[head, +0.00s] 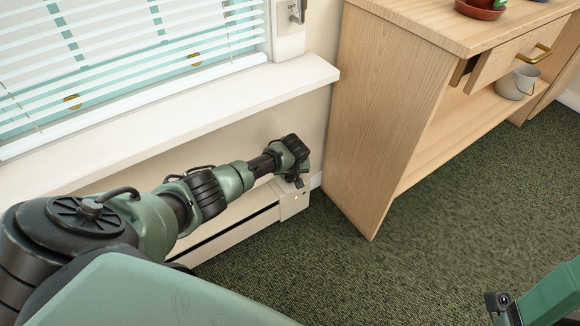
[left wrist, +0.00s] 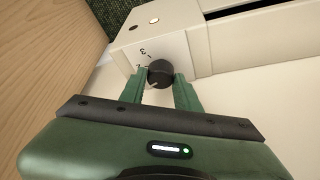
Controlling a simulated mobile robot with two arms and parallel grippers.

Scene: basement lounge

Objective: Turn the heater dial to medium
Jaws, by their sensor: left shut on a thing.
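The heater (head: 235,217) is a long cream baseboard unit under the window. It also shows in the left wrist view (left wrist: 240,45). Its dial (left wrist: 160,72) is a small black knob on the end panel, with a printed 3 and another mark, perhaps a 2, beside it. A pale line at the knob's lower left looks like its pointer. My left gripper (left wrist: 161,84) is shut on the dial, one green finger on each side. In the head view the left gripper (head: 298,181) is at the heater's right end and hides the dial.
A wooden cabinet (head: 375,120) stands just right of the heater, close to my left gripper. A white window sill (head: 200,105) juts out above my left arm. Part of my right arm shows at the lower right. The green carpet (head: 400,270) in front is clear.

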